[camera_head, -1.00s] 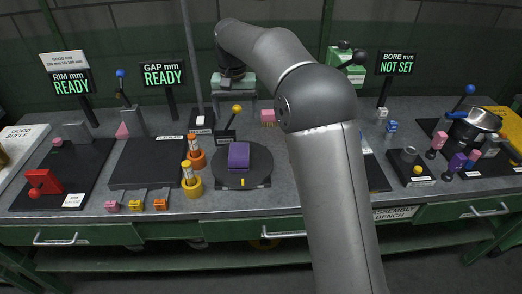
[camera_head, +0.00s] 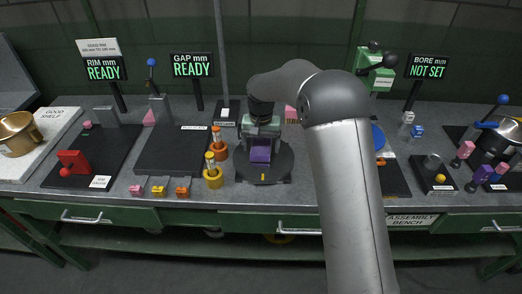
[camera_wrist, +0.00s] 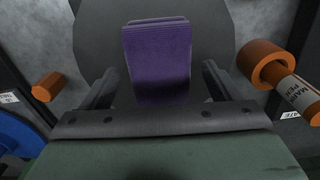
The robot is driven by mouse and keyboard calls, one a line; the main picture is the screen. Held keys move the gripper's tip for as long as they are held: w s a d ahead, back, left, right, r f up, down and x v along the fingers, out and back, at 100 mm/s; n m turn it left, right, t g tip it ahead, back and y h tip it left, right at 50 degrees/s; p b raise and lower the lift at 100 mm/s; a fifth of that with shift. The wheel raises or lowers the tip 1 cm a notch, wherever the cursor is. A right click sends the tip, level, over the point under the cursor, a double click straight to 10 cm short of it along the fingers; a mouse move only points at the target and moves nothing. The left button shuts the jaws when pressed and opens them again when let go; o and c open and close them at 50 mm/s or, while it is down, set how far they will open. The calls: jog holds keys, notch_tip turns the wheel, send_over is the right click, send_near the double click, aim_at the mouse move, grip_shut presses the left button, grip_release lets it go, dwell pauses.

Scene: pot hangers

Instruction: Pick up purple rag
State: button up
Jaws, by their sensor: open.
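The purple rag (camera_head: 260,150) is a folded block standing on the round dark turntable (camera_head: 279,175) on the bench. In the wrist view the rag (camera_wrist: 157,58) lies straight ahead, between the two dark fingers of my gripper (camera_wrist: 157,88). The fingers are open, with a gap on both sides of the rag. In the head view my gripper (camera_head: 261,140) is directly over and behind the rag and covers its upper part. The lower end of the rag is hidden by the gripper body in the wrist view.
Orange marker holders (camera_head: 212,178) stand just left of the turntable; one also shows close to the right finger in the wrist view (camera_wrist: 268,64). A dark plate (camera_head: 175,155) and red clamp (camera_head: 74,163) lie further left. Blocks and a pot (camera_head: 498,140) stand at the right.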

jog(key=shift+f, duration=1.2)
jog(key=c, duration=1.1)
jog(key=shift+r, duration=0.55)
notch_tip(320, 180, up, 2)
jog(key=shift+r, duration=0.2)
jog(key=s+r, duration=0.1)
jog(key=r, duration=0.1)
jog(key=s+d+r+b, duration=0.1)
jog(key=s, duration=0.1)
jog(key=s+d+r+b, duration=0.1)
jog(key=r, duration=0.1)
jog(key=shift+s+r, duration=0.35)
jog(key=s+d+r, duration=0.1)
jog(key=s, duration=0.1)
jog(key=s+d+r+b, duration=0.1)
jog(key=s, duration=0.2)
jog(key=s+d+r, duration=0.1)
jog(key=s+r, duration=0.1)
jog(key=s, duration=0.1)
jog(key=shift+s+b, duration=0.15)
jog(key=shift+b, duration=0.15)
